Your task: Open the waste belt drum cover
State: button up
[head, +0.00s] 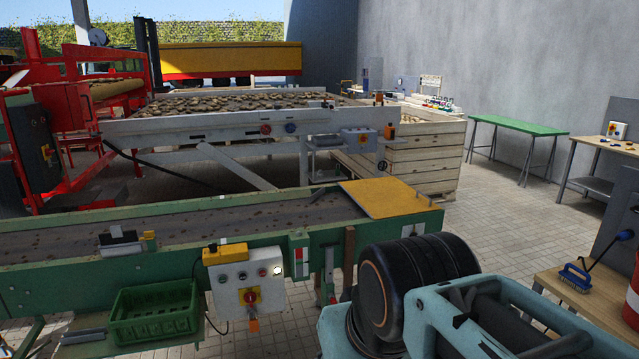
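The waste belt drum cover appears to be the yellow plate (383,199) lying flat over the right end of the low green conveyor (215,255). It looks closed. Small upright metal pins or a handle stand at its right edge. The dark belt (180,219), with bits of soil or potatoes on it, runs up to the plate's left edge. My arm's teal and black links fill the lower right, in front of and below the plate. My gripper is not in view.
A control box (243,279) with a yellow top and a green crate (150,312) are on the conveyor's near side. Behind stand a white-framed potato table (205,128) and wooden crates (413,160). A bench with a blue brush (577,276) is at right. Tiled floor beyond the conveyor's end is clear.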

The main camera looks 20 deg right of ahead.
aim_at(386, 197)
jog(key=i+l+z, duration=0.2)
jog(key=i+l, duration=0.8)
jog(key=i+l+z, duration=0.2)
jog(key=i+l, duration=0.7)
jog(key=i, duration=0.15)
